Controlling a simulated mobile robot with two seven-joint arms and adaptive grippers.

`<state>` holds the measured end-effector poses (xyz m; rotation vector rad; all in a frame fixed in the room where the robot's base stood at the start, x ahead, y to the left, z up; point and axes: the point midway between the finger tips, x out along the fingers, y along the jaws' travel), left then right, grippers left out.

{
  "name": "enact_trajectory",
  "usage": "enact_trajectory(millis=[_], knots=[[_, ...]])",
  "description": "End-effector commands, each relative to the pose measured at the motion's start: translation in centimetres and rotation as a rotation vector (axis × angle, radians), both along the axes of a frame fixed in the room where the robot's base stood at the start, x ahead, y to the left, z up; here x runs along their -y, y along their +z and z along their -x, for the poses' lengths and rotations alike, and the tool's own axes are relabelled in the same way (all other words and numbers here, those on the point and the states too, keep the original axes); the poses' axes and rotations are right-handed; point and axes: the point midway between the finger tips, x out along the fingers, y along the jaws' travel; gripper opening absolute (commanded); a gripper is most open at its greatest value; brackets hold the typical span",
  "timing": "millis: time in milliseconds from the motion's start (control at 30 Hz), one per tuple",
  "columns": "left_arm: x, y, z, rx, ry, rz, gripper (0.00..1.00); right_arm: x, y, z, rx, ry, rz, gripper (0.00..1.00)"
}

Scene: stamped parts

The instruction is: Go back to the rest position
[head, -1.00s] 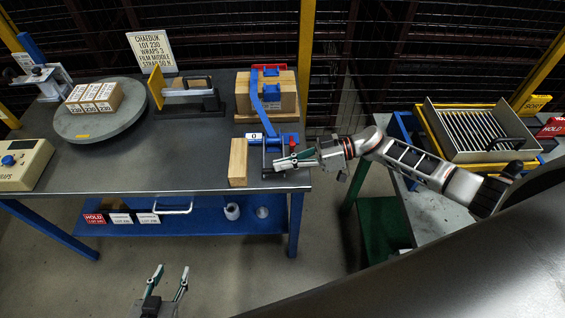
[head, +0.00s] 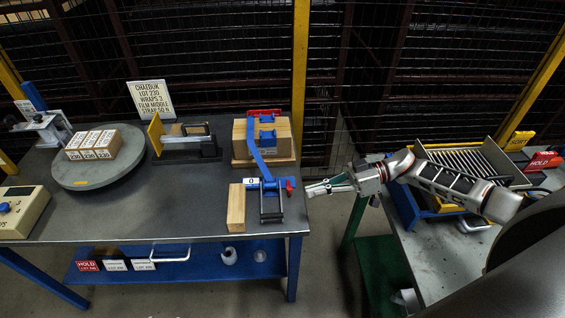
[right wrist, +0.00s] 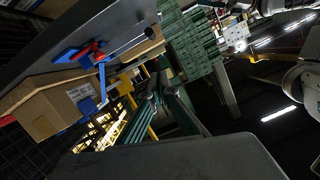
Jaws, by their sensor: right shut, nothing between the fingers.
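My right gripper (head: 331,186) is shut and empty. In the head view it hangs over the gap between the two tables, just right of the grey workbench's (head: 180,218) right edge, and it touches nothing that I can make out. In the right wrist view its fingers (right wrist: 160,97) lie close together. My left gripper is not in the head view now.
A blue strapping tool (head: 268,187) and a wooden block (head: 236,208) stand near the bench's right edge. A strapped carton (head: 284,138) is behind them. A turntable (head: 72,170) is at left. A sorting tray (head: 507,152) stands on the right table.

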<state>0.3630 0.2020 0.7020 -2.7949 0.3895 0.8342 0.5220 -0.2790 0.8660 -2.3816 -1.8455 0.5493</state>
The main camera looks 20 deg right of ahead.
Motion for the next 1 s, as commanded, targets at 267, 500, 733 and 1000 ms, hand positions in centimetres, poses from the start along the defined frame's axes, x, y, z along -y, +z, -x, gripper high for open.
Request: enact_trajectory(millis=[267, 500, 733, 1000], knots=[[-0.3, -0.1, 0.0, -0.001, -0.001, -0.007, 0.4, -1.6, -0.3, 0.2, 0.041, -0.015, -0.027, 0.0], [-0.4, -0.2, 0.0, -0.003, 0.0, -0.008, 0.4, -9.8, -1.8, 0.7, 0.283, -0.257, -0.136, 0.0], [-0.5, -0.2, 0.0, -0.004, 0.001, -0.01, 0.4, -11.7, -4.8, 2.2, 0.363, -0.645, -0.031, 0.0], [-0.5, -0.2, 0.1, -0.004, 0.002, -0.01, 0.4, -9.0, -12.0, 8.8, 0.198, -0.911, 0.31, 0.0]])
